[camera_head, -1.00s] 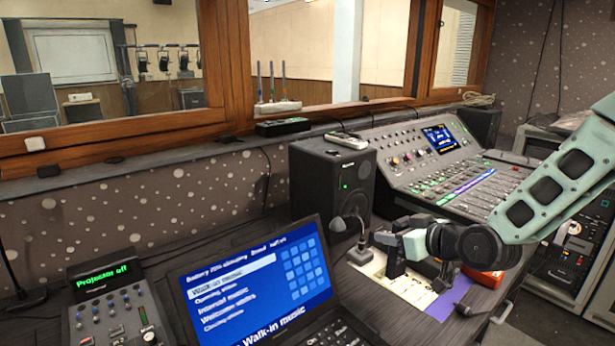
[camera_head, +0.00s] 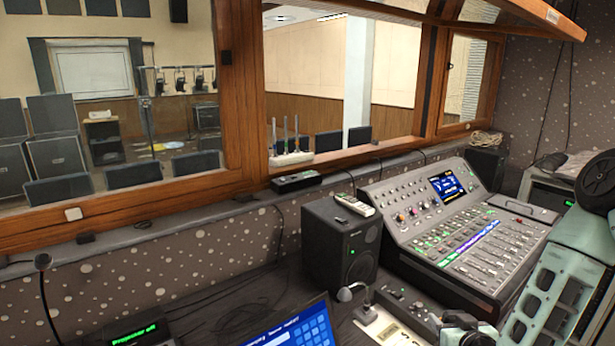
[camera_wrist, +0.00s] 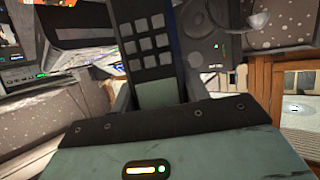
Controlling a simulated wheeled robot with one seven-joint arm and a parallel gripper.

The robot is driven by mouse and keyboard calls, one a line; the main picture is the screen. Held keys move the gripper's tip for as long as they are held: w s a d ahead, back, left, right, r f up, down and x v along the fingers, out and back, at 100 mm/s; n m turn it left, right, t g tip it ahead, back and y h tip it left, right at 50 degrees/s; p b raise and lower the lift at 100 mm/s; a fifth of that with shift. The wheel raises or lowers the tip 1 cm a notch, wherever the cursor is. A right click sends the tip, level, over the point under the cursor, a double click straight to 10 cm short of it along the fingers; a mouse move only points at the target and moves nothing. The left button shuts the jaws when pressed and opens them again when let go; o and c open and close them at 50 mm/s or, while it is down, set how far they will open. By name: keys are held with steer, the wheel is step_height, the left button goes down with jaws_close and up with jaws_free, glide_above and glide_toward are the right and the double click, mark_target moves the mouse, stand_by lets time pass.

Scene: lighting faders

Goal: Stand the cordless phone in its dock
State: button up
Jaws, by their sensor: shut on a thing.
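The cordless phone (camera_wrist: 148,45) is a dark handset with rows of grey keys. In the wrist view it stands out from between my jaws, its keypad facing the camera. My gripper (camera_wrist: 157,92) is shut on its lower part, which is partly hidden by my gripper's body. In the head view my wrist shows only at the bottom edge, right of centre, and the phone cannot be made out there. I cannot make out the dock in either current view.
A light handset-like thing (camera_head: 354,204) lies on the black speaker (camera_head: 342,245). The mixing console (camera_head: 465,230) stands right of it. A small microphone (camera_head: 362,300) and a laptop (camera_head: 300,328) are in front. A black box (camera_head: 296,181) sits on the window ledge.

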steer(key=s+f+b, duration=0.1)
steer(key=s+b, duration=0.2)
steer(key=s+f+b, duration=0.1)
steer(key=shift+s+f+b, duration=0.3)
steer(key=shift+f+b, duration=0.05)
steer(key=shift+b, duration=0.05)
